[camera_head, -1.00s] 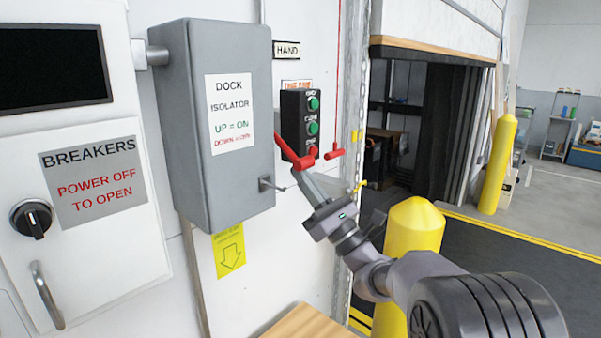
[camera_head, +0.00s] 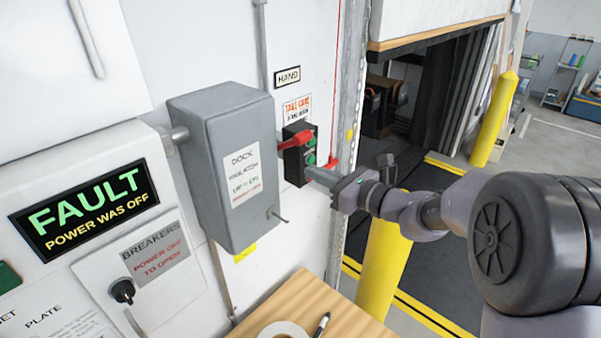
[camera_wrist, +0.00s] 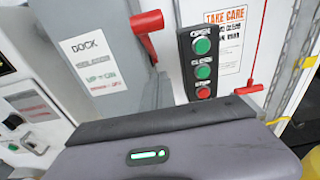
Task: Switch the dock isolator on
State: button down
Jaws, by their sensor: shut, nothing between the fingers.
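The dock isolator (camera_head: 225,150) is a grey wall box with a label reading up for on, partly blurred. Its red lever (camera_head: 297,141) sticks out from the right side of the box and slopes up to the right. In the wrist view the lever (camera_wrist: 147,24) stands at upper left, its grip at the top. My gripper (camera_head: 312,173) is shut and empty, just below the lever's grip in the head view, in front of the button box's lower part. I cannot tell whether it touches the lever.
A panel display (camera_head: 85,208) reads FAULT, POWER WAS OFF. The black button box (camera_head: 293,165) has green and red buttons. A red pull handle (camera_wrist: 248,89) hangs on a cord beside it. A yellow bollard (camera_head: 383,265) and a wooden top (camera_head: 345,318) stand nearby.

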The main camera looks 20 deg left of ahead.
notch_tip(320, 180, up, 7)
jog(key=a+g+h+p, duration=0.1)
jog(key=h+p, duration=0.2)
jog(key=p, duration=0.6)
jog(key=shift+w+a+f+p, duration=0.2)
jog(key=shift+w+a+p, duration=0.15)
jog(key=shift+w+p, duration=0.05)
jog(key=shift+w+r, duration=0.1)
jog(key=shift+r, duration=0.2)
notch_tip(320, 180, down, 5)
jog(key=b, duration=0.4)
jog(key=b+v, duration=0.1)
jog(key=v, duration=0.9)
jog(key=shift+r+g, duration=0.3)
jog(key=shift+r, duration=0.1)
jog(key=shift+d, duration=0.25)
